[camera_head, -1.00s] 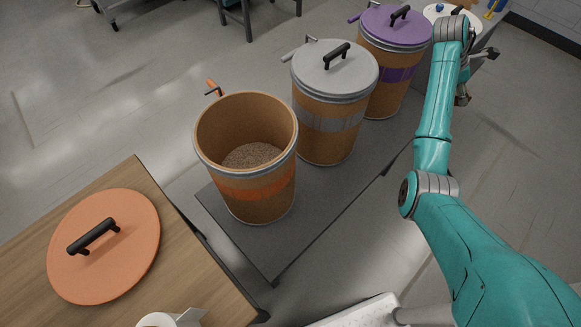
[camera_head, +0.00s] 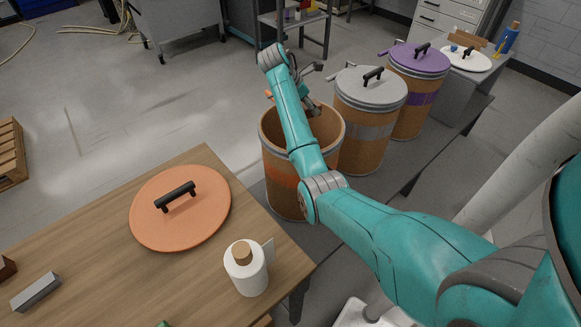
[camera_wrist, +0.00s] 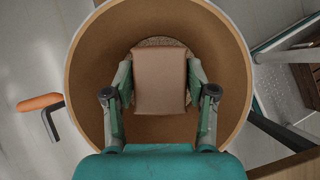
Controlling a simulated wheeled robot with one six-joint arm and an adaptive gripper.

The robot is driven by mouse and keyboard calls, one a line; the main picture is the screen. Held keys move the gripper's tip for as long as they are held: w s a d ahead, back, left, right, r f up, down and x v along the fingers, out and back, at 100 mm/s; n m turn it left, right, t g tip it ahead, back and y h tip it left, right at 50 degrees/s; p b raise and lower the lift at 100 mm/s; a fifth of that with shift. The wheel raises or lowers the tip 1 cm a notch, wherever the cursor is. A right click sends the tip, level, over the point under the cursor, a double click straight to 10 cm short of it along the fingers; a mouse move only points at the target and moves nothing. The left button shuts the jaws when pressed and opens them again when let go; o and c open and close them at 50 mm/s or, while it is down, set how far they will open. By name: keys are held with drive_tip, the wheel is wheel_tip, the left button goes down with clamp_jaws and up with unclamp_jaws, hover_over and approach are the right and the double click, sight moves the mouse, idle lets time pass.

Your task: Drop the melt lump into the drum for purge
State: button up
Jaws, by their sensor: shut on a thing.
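My gripper (camera_wrist: 160,84) is shut on a tan, block-like lump (camera_wrist: 159,72), held between its two fingers in the wrist view. The lump is over the mouth of the open drum with an orange band (camera_head: 282,180); pale pellets show beyond it, and its exact height against the rim is unclear. In the head view my gripper (camera_head: 313,106) is at this drum's far side, partly behind my arm. The grey-lidded drum (camera_head: 366,131) and the purple-lidded drum (camera_head: 424,99) stand closed to its right. No purge label is readable.
A bench at the back right bears a white lid (camera_head: 473,59) and a blue bottle (camera_head: 511,38).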

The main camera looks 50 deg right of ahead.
drive_tip(key=f, duration=0.2)
drive_tip(key=a+f, duration=0.1)
drive_tip(key=shift+w+f, duration=0.25)
drive_tip(key=shift+w, duration=0.05)
drive_tip(key=shift+f, duration=0.9)
drive_tip(key=o, duration=1.2)
drive_tip(key=shift+d, duration=0.15)
drive_tip(key=shift+o, duration=0.2)
drive_tip(key=v, duration=0.7)
drive_tip(key=shift+r, duration=0.25)
